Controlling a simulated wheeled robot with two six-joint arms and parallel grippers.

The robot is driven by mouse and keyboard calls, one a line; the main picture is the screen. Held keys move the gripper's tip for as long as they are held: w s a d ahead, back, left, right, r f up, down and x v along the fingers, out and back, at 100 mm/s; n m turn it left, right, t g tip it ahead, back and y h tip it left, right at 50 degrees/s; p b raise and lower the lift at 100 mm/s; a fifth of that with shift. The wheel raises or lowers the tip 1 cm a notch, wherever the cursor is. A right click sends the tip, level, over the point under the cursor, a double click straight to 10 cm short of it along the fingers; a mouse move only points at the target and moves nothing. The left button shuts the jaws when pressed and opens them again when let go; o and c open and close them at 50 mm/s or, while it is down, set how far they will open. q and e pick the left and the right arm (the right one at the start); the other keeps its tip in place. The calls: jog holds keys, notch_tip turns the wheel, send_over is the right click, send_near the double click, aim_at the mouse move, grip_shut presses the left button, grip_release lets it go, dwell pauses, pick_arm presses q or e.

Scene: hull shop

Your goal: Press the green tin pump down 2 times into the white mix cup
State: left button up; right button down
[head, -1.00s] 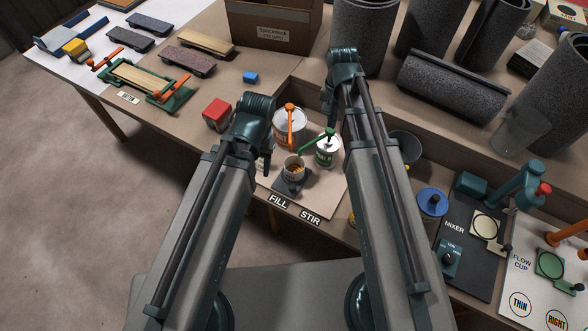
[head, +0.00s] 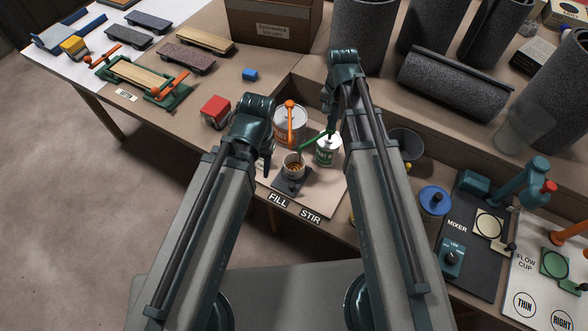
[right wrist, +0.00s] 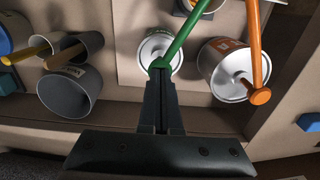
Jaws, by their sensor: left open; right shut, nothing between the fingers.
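The green tin (head: 327,153) stands on the pale board, its green pump (head: 316,141) reaching left over the white mix cup (head: 293,170). The cup stands on a small dark scale (head: 291,186) and has something amber inside. My right gripper (head: 331,124) is shut and empty, its fingertips at the pump's head. In the right wrist view the shut fingertips (right wrist: 161,73) meet or overlap the green pump's knob (right wrist: 159,64); whether they press it I cannot tell. My left gripper (head: 268,160) is open, just left of the cup, mostly hidden behind its own wrist.
An orange-pump tin (head: 290,127) stands close behind the cup and green tin. A grey container (head: 406,146) is right of my right arm, near a blue-lidded tin (head: 433,201) and the mixer (head: 475,225). The front board near FILL and STIR is clear.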

jog(key=shift+f+b, duration=0.45)
jog(key=shift+f, duration=0.05)
jog(key=shift+r, duration=0.15)
jog(key=shift+r+p, duration=1.35)
jog(key=shift+p, duration=0.2)
notch_tip(320, 180, up, 6)
jog(key=p, duration=0.6)
